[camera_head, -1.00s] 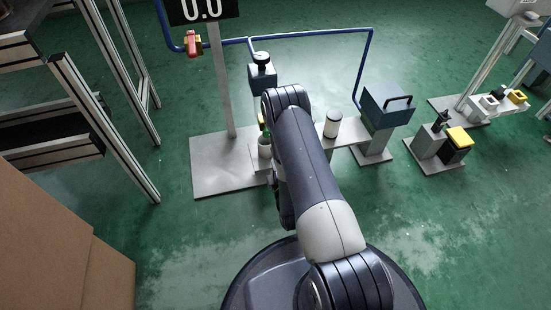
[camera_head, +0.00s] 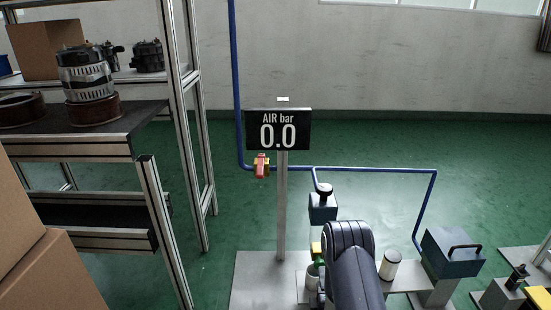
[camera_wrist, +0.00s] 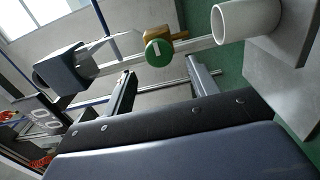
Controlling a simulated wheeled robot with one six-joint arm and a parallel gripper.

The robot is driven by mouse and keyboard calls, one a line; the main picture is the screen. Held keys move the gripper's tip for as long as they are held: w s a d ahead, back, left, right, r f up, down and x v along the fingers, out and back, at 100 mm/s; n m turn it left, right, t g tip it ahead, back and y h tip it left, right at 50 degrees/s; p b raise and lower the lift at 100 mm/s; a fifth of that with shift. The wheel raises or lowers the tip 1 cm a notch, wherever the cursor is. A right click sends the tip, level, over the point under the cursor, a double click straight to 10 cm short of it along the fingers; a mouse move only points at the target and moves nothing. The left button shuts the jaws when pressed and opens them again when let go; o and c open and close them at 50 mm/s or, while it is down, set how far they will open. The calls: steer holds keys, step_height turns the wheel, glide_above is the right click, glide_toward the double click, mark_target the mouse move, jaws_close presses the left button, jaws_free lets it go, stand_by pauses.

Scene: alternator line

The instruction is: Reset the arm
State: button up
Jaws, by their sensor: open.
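My gripper (camera_wrist: 161,86) shows in the wrist view, its two dark fingers spread apart with nothing between them. Beyond the fingers is a brass fitting with a round green cap (camera_wrist: 158,52), apart from them. My arm (camera_head: 352,262) reaches forward at the bottom of the head view, and it hides my gripper there. The green and yellow fitting (camera_head: 316,252) shows just left of my arm, partly hidden by it.
A sign (camera_head: 279,129) reads AIR bar 0.0. A blue pipe (camera_head: 375,169) carries a red-handled valve (camera_head: 262,165). A blue-grey box (camera_head: 452,252) and a white cylinder (camera_head: 390,265) stand right of my arm. A shelf rack with alternators (camera_head: 86,73) and cardboard boxes stand left.

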steer(key=w+b, duration=0.1)
steer(key=w, duration=0.4)
steer(key=shift+w, duration=0.25)
steer(key=s+p, duration=0.3)
steer(key=s, duration=0.8)
steer(key=w+m+b, duration=0.2)
steer(key=w+m, duration=0.6)
steer(key=m, duration=1)
steer(key=shift+w+d+r+b, duration=0.2)
steer(key=shift+w+r+b, duration=0.1)
steer(key=shift+w, duration=0.1)
stand_by(0.4)
